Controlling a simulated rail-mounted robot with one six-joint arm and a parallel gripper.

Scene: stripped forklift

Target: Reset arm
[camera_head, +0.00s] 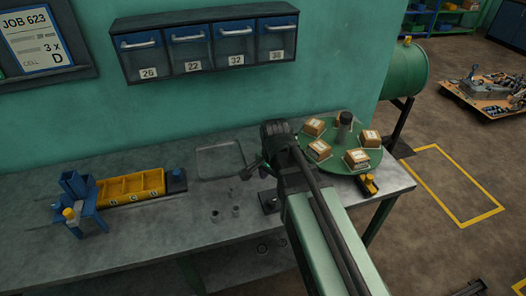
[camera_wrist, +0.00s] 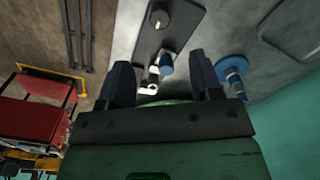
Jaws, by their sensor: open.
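My gripper (camera_head: 252,172) is above the grey workbench, near its middle, partly hidden by my arm in the head view. In the wrist view my gripper (camera_wrist: 162,75) shows two dark fingers spread apart. No object is clearly held. Between and beyond the fingers is a dark plate (camera_wrist: 172,30) with a round knob and small blue and white cylindrical parts (camera_wrist: 166,64). I cannot tell how far these are from the fingers. A blue round base (camera_wrist: 231,66) with a short cylinder is to the right of the fingers.
On the workbench (camera_head: 150,235) are a yellow compartment bin (camera_head: 131,189), a blue fixture (camera_head: 80,197) and a tray outline (camera_head: 220,160). Right of my arm is a green turntable (camera_head: 340,150) with several boxes. Labelled drawers (camera_head: 205,45) hang above. Red items (camera_wrist: 40,115) show at the wrist view's left.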

